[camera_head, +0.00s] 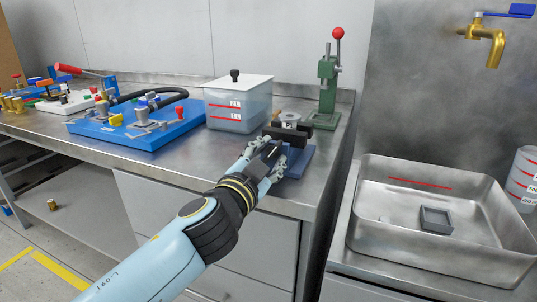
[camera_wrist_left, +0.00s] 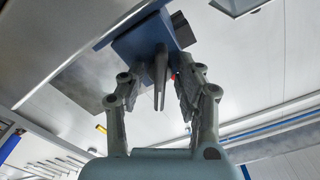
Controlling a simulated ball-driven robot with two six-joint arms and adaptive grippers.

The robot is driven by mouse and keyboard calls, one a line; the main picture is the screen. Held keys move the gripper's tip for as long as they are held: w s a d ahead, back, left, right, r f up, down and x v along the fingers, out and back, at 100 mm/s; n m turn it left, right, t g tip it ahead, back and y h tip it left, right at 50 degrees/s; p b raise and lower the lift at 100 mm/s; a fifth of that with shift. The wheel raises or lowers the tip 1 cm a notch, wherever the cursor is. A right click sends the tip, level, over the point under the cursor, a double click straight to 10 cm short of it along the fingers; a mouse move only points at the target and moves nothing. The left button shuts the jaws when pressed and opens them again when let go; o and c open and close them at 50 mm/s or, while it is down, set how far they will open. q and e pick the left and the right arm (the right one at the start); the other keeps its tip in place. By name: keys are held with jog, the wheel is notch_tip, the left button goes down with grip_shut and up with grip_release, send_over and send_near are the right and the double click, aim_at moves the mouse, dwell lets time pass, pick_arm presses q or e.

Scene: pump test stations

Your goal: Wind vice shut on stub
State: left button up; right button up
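The vice has a blue base (camera_head: 298,160) and dark jaws (camera_head: 290,135) and stands at the front edge of the steel bench. In the left wrist view, the vice's blue body (camera_wrist_left: 135,42) is beyond the fingertips, and a grey handle bar (camera_wrist_left: 159,75) lies between the open fingers (camera_wrist_left: 153,88), nearer the right one. I see no clear grip on it. My right gripper is not in view.
A lidded clear tank (camera_head: 238,105) stands behind the vice on the left, and a green press (camera_head: 328,85) with a red knob behind on the right. A blue pump board (camera_head: 140,125) lies further left. A steel sink (camera_head: 440,215) is at right.

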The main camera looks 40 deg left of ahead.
pick_arm(q)
jog(key=shift+c, duration=0.3)
grip_shut()
jog(key=shift+m, duration=1.1)
jog(key=shift+o, duration=0.3)
grip_release()
